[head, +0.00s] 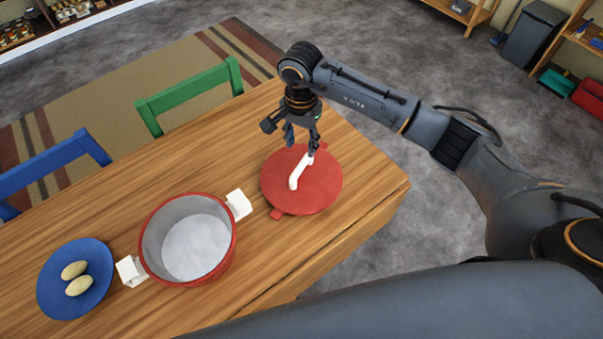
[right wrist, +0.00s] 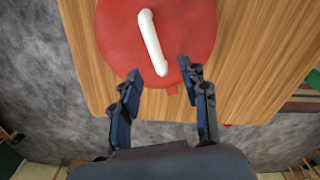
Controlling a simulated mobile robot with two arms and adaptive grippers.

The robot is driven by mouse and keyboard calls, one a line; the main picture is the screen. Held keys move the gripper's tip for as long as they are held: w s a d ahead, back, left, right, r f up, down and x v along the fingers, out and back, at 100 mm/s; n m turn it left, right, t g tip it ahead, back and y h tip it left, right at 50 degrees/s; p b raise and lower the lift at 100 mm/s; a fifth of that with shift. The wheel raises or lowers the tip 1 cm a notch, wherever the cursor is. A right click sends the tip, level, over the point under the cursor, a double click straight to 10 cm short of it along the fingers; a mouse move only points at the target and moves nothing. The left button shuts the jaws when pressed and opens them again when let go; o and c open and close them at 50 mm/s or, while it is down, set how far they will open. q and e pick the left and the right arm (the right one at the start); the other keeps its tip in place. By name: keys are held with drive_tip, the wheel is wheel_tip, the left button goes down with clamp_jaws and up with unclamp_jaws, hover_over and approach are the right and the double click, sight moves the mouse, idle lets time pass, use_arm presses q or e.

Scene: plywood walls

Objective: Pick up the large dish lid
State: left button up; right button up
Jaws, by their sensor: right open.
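The large dish lid (head: 317,190) is a flat red disc with a white bar handle (head: 300,170). It lies on the wooden table near its right end. My right gripper (head: 301,147) is above the far edge of the lid, with its fingers pointing down near the far end of the handle. In the right wrist view the lid (right wrist: 190,40) fills the top middle and its handle (right wrist: 152,42) lies ahead of the fingertips. The right gripper (right wrist: 160,72) is open and empty there, its fingers apart. My left gripper is not in view.
A red pot (head: 235,255) with white handles stands open and empty left of the lid. A blue plate (head: 95,297) with two pale oval items (head: 75,269) is at the far left. Green (head: 190,92) and blue (head: 50,165) chairs line the table's (head: 375,195) far side.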

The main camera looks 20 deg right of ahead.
sight(301, 164)
drive_tip(key=shift+f, duration=0.8)
drive_tip(key=f+p, duration=0.1)
drive_tip(key=f, duration=0.1)
drive_tip(key=s+f+p, duration=0.1)
drive_tip(key=f, duration=0.1)
drive_tip(key=shift+a+f, duration=0.1)
drive_tip(key=shift+f, duration=0.6)
clamp_jaws()
